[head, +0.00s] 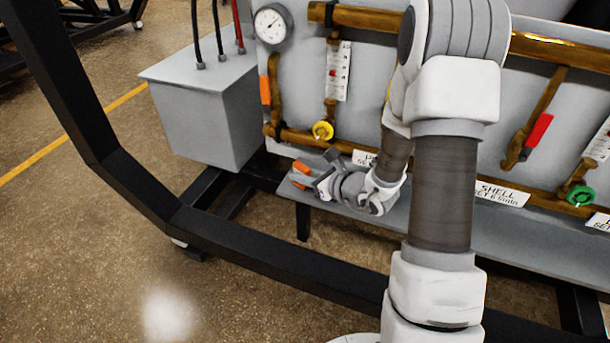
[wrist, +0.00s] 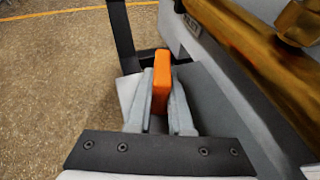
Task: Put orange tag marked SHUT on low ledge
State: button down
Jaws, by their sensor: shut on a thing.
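The orange tag (head: 301,167) is between the fingers of my gripper (head: 312,182), at the left end of the low grey ledge (head: 490,235). In the wrist view the tag (wrist: 161,78) stands up between the two grey fingers (wrist: 160,104), which are shut on it. The ledge also shows in the wrist view (wrist: 212,98), beside and below the fingers. I cannot tell whether the tag touches the ledge. No lettering on the tag can be read, and its lower part is hidden by the fingers.
A grey box (head: 205,110) stands to the left. A black frame beam (head: 270,260) crosses in front. The ledge is bare to the right.

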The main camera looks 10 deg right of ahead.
jog(key=shift+a, duration=0.1)
jog(key=shift+f, duration=0.2)
jog(key=c, duration=0.8)
grip_release()
jog(key=shift+r, duration=0.1)
